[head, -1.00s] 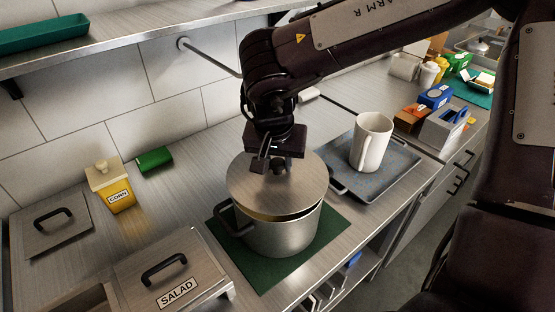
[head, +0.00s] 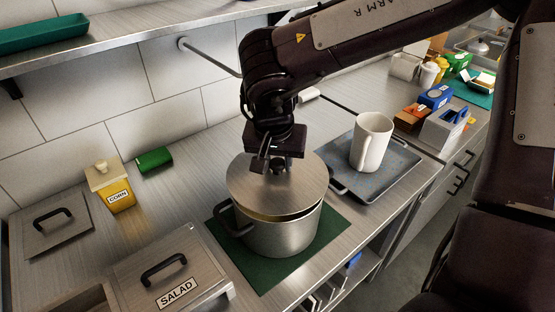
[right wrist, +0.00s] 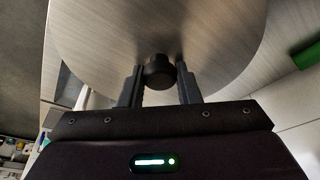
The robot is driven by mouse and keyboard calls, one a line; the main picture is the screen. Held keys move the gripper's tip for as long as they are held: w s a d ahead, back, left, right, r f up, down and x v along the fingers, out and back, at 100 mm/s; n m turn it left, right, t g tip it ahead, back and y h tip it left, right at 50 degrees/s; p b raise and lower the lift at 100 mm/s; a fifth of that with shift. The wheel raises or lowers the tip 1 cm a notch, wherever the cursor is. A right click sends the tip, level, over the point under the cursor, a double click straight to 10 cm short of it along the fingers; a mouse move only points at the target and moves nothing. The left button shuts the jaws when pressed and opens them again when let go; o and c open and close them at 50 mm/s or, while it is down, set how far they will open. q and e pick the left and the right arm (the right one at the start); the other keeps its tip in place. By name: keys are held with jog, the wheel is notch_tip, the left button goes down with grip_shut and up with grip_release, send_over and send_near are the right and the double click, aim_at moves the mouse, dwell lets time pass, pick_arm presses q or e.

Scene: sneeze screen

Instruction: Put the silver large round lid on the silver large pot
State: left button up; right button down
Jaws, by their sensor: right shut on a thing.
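The silver large pot (head: 280,236) stands on a green mat (head: 262,277) on the steel counter, with a dark side handle at its left. The silver round lid (head: 300,187) is over the pot's mouth. A thin gap shows between lid and pot rim along the front, so the lid looks slightly raised or tilted; contact at the back is hidden. My right gripper (head: 273,166) is above the lid, shut on its dark knob. In the right wrist view the knob (right wrist: 159,72) sits between the two fingers (right wrist: 160,86). My left gripper is not in view.
A white mug (head: 372,142) stands on a grey tray (head: 397,183) right of the pot. A yellow corn container (head: 119,194), a green cylinder (head: 154,161) and a lidded salad bin (head: 172,272) are at left. A shelf (head: 130,40) runs above the back.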

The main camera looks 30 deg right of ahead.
aim_at(277, 164)
jog(key=shift+f+b, duration=1.25)
jog(key=shift+f, duration=0.05)
dwell(3.7)
jog(key=c, duration=1)
grip_release()
jog(key=shift+r, duration=0.1)
jog(key=shift+p+v, duration=2.55)
jog(key=shift+v, duration=0.9)
jog(key=shift+s, duration=0.1)
